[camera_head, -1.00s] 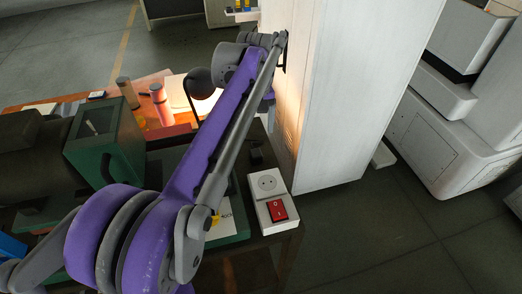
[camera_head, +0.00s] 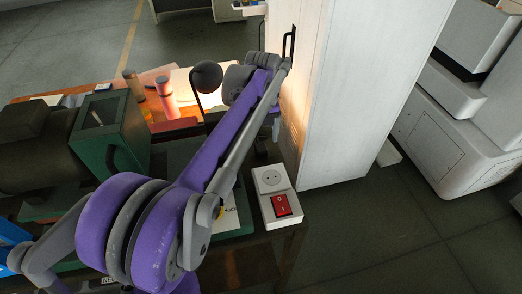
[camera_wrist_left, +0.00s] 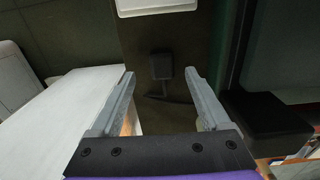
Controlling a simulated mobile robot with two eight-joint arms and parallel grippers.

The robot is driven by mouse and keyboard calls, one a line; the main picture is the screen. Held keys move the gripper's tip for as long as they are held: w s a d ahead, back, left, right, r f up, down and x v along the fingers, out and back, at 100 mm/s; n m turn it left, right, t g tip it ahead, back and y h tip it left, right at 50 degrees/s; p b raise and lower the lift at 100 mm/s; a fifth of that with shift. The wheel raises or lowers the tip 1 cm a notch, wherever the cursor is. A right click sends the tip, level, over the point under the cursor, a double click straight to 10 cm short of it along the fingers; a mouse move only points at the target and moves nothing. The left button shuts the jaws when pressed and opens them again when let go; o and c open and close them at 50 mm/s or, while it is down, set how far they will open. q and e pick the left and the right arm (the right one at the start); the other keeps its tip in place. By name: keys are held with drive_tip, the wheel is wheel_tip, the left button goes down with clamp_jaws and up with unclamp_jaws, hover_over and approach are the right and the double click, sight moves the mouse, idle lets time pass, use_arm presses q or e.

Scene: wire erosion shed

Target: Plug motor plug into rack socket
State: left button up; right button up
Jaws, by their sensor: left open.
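A white rack socket box (camera_head: 271,180) with a round outlet and a red switch (camera_head: 282,205) sits at the front right corner of the dark bench. Its white edge also shows at the top of the left wrist view (camera_wrist_left: 157,6). A small black plug (camera_wrist_left: 161,67) lies on the dark bench top, with a short dark cable trailing from it toward the gripper. My left gripper (camera_wrist_left: 160,73) is open, its two grey fingers apart on either side of the view, with the plug beyond and between the tips. It holds nothing. In the head view my left arm mostly hides the gripper. My right gripper is not in view.
A tall white cabinet (camera_head: 345,100) stands close to the right of my left gripper. A green machine (camera_head: 105,135) and a dark motor-like body stand left on the bench. A glowing lamp area and cylinders (camera_head: 165,98) lie behind.

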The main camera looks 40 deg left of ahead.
sight(261, 147)
use_arm(q)
drive_tip(key=f, duration=0.5)
drive_tip(key=shift+a, duration=0.2)
drive_tip(key=shift+s, duration=0.1)
drive_tip(key=shift+c, duration=0.3)
clamp_jaws()
drive_tip(key=shift+r, duration=0.1)
wheel_tip(261, 147, up, 10)
idle(0.4)
